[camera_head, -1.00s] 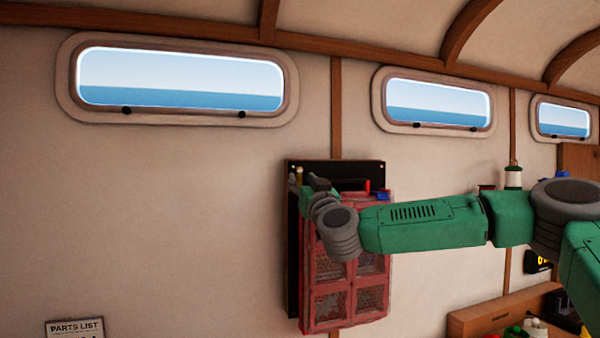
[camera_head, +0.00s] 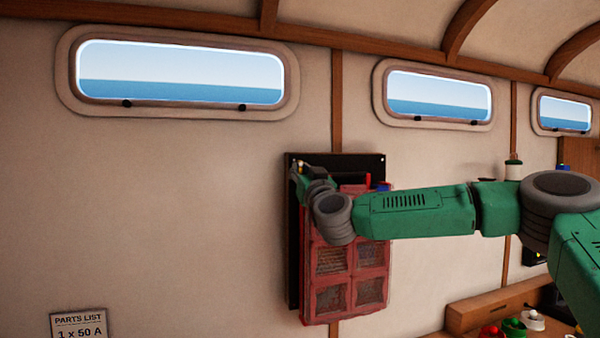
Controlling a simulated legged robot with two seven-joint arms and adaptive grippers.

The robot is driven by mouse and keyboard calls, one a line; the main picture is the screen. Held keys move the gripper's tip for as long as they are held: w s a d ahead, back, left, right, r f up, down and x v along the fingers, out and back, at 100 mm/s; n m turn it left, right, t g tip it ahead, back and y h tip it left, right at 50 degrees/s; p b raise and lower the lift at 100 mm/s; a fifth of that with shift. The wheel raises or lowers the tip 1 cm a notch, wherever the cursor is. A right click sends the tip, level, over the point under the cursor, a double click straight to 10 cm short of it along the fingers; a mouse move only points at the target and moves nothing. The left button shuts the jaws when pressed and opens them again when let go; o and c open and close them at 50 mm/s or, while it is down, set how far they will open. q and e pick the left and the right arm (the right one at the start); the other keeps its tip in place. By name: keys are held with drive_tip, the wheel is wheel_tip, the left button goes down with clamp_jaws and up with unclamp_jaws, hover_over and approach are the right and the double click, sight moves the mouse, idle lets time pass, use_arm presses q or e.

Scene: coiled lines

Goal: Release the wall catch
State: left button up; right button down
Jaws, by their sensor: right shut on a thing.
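A black panel (camera_head: 293,250) is mounted on the wall, with a red framed door (camera_head: 345,301) with several mesh-like panes in front of it. My right arm reaches in from the right, across the upper part of the door. My right gripper (camera_head: 300,172) is at the panel's upper left corner, small and partly hidden by its own wrist. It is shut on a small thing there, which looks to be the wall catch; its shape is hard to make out. My left gripper is not in view.
A wooden bench (camera_head: 470,317) with small red, green and white items stands at the lower right. Windows line the wall above. The wall left of the panel is clear.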

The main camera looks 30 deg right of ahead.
drive_tip(key=m+h+b, duration=0.1)
drive_tip(key=m, duration=0.1)
drive_tip(key=m+g+h+b, duration=0.1)
drive_tip(key=m, duration=0.2)
drive_tip(key=shift+a+r+h+b, duration=0.1)
drive_tip(key=shift+a+h+b, duration=0.05)
drive_tip(key=shift+h+b, duration=0.2)
drive_tip(key=m+g+h+b, duration=0.1)
drive_tip(key=m, duration=0.2)
drive_tip(key=m+g+h, duration=0.1)
drive_tip(key=m, duration=0.2)
drive_tip(key=shift+a+r+m+b, duration=0.15)
drive_tip(key=shift+m+b, duration=0.15)
drive_tip(key=shift+b, duration=0.1)
drive_tip(key=m+g, duration=0.1)
drive_tip(key=m, duration=0.2)
drive_tip(key=m+g, duration=0.1)
drive_tip(key=m, duration=0.3)
drive_tip(key=m+g, duration=0.2)
drive_tip(key=m, duration=0.1)
drive_tip(key=shift+w+a+r+h+b, duration=0.1)
drive_tip(key=shift+a+r+h+b, duration=0.15)
drive_tip(key=shift+b, duration=0.1)
drive_tip(key=shift+f+m, duration=0.1)
drive_tip(key=shift+m, duration=0.3)
